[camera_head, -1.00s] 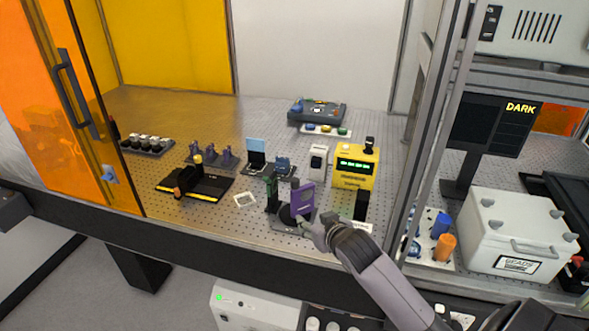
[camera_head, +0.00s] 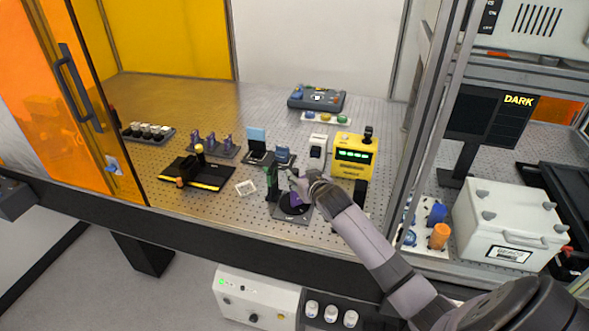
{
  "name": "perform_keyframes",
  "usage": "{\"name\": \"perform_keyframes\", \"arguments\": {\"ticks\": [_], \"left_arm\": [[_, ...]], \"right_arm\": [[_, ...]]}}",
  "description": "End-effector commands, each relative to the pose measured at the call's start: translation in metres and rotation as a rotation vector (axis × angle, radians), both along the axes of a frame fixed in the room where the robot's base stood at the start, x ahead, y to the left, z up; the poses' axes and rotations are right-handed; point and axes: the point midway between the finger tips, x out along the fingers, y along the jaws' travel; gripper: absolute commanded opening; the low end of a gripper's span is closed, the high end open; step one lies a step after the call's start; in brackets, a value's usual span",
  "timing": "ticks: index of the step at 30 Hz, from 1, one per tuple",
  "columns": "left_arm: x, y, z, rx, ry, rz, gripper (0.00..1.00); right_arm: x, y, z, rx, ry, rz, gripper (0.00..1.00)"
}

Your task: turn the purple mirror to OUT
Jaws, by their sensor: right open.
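The purple mirror (camera_head: 296,199) stands on a dark base plate (camera_head: 291,213) on the perforated bench. Only a small part of it shows; my right gripper and wrist cover the rest. My right gripper (camera_head: 296,180) is open, over the upper part of the mirror, its fingers pointing left. Whether the fingers touch the mirror cannot be told. A dark green upright part (camera_head: 271,182) stands just left of the mirror. No OUT marking can be read. My left gripper is not in view.
A yellow device (camera_head: 352,158) with a green display stands behind right of my wrist. A white block (camera_head: 318,147) and a blue-screened unit (camera_head: 257,140) stand behind. A black-yellow platform (camera_head: 196,173) lies left. A metal frame post (camera_head: 425,110) rises right of my arm.

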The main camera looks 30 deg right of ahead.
Motion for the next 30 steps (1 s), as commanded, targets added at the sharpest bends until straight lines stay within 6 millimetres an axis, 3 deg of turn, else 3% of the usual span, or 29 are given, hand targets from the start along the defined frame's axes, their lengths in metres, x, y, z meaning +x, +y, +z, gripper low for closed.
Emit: {"name": "perform_keyframes", "arguments": {"ticks": [13,28,30], "left_arm": [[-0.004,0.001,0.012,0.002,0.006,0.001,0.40],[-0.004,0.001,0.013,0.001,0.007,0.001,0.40],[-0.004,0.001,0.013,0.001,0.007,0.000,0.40]], "right_arm": [[0.048,-0.011,-0.019,0.001,0.001,0.000,0.43],[0.055,-0.013,-0.024,0.000,0.000,0.000,0.43],[0.055,-0.013,-0.024,0.000,0.000,0.000,0.38]]}}
